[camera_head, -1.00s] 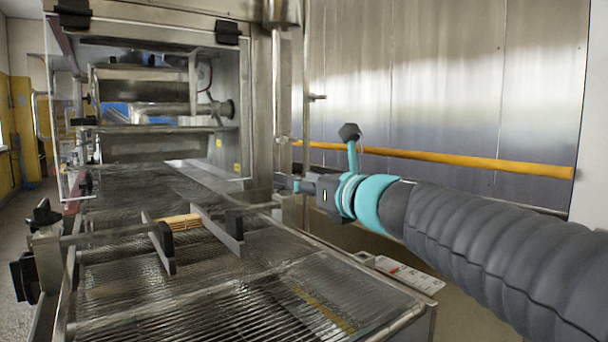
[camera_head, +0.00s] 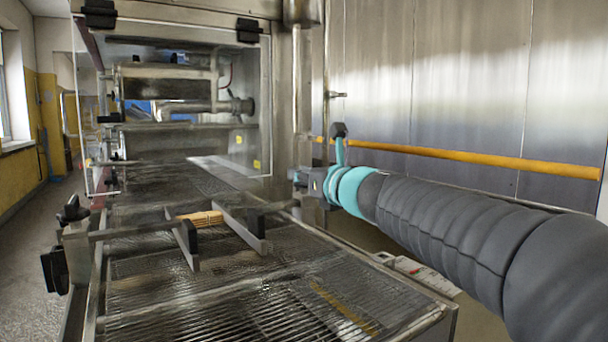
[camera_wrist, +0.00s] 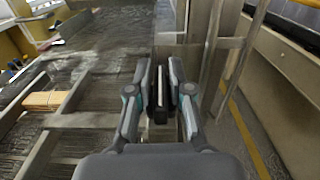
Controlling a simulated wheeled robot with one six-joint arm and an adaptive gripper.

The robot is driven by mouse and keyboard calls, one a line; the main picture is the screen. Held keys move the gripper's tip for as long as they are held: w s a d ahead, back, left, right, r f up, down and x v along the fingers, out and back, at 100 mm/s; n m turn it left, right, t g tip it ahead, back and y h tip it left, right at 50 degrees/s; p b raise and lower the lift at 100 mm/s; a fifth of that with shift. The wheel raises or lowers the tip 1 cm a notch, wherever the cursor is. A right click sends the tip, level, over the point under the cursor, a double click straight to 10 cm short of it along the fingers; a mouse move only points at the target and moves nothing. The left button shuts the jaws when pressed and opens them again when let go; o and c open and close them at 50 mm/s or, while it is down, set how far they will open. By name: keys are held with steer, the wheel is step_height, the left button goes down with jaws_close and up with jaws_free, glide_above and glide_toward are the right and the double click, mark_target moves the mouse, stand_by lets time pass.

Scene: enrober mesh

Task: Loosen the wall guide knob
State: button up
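In the head view my gripper (camera_head: 299,179) is at the right side of the mesh conveyor, near the right end of the cross rod (camera_head: 140,230). In the wrist view its fingers (camera_wrist: 161,92) are close together, with a narrow pale strip and something dark between the pads. I cannot tell whether that is a knob. A black lobed knob (camera_head: 72,210) sits on the bracket at the rod's left end. Two guide walls hang from the rod, the left one (camera_head: 182,240) and the right one (camera_head: 240,229), with black blocks on them. A right-end knob is not clearly visible.
The wire mesh belt (camera_head: 250,300) fills the foreground. Orange-brown pieces (camera_head: 202,217) lie between the guide walls. A clear-panelled machine hood stands behind. A metal wall with a yellow rail (camera_head: 470,159) runs along the right; the floor at far left is clear.

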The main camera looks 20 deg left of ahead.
jaws_close()
steer(key=shift+g, duration=0.3)
steer(key=n+g+y, duration=0.1)
steer(key=n+g, duration=0.1)
steer(key=g, duration=0.1)
steer(key=n+g+y, duration=0.2)
steer(key=n+g, duration=0.1)
steer(key=shift+y, duration=0.3)
steer(key=n+g, duration=0.1)
steer(key=g, duration=0.1)
steer(key=n+g, duration=0.2)
steer(key=g, duration=0.1)
steer(key=n+g, duration=0.2)
steer(key=g, duration=0.1)
steer(key=shift+s, duration=0.25)
steer(key=shift+a+r+n+g, duration=0.1)
steer(key=shift+n+g, duration=0.2)
steer(key=shift+g, duration=0.2)
steer(key=o, duration=0.6)
jaws_free()
steer(key=shift+s+a, duration=0.15)
steer(key=shift+c, duration=0.2)
steer(key=shift+d, duration=0.25)
